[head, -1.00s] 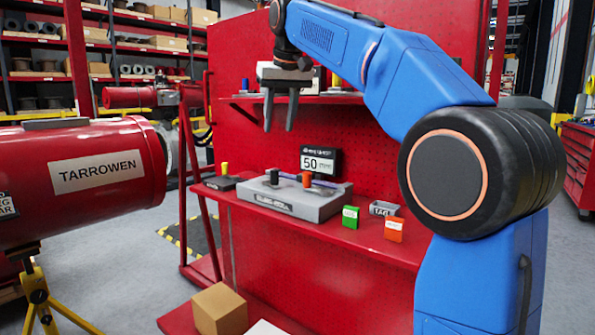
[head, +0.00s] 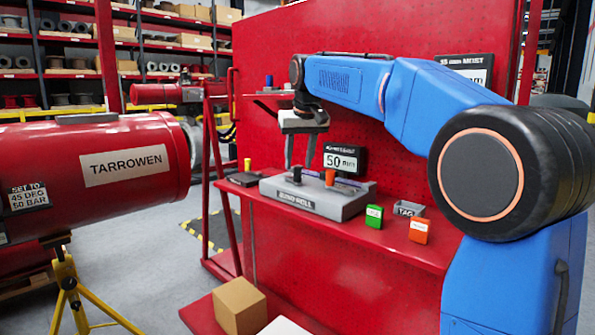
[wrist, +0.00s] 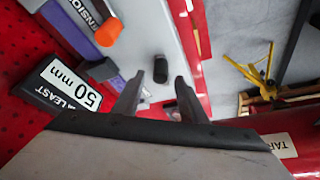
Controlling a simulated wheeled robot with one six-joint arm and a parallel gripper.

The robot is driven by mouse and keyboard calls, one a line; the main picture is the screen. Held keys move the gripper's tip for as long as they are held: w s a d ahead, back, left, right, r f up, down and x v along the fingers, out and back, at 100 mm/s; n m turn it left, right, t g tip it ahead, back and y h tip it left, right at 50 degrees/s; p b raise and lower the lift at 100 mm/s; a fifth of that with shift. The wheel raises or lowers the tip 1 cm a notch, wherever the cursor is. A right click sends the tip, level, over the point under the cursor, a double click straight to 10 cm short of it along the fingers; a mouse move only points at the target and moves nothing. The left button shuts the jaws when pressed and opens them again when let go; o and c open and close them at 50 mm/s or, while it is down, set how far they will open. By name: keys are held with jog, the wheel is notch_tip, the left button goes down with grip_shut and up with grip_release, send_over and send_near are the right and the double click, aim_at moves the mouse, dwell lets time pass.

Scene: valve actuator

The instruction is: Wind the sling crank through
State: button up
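A grey block (head: 310,205) with a label ending in ROLL sits on the red shelf. On it stand a black knob (head: 297,174) and an orange-topped post (head: 330,178), with a purple strap (head: 348,183) behind. Which part is the crank I cannot tell for sure. My gripper (head: 299,166) points down just above the black knob, fingers apart and empty. In the wrist view the black knob (wrist: 160,72) shows between the tips of my gripper (wrist: 158,80). It appears beyond the tips; contact is not visible. The orange post (wrist: 108,33) lies to the upper left.
A 50 mm sign (head: 343,160) stands behind the block. A green box (head: 374,216), an orange box (head: 419,231) and a grey tray (head: 409,208) are to its right.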

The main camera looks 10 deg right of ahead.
aim_at(297, 167)
jog(key=shift+x, duration=1.95)
grip_shut()
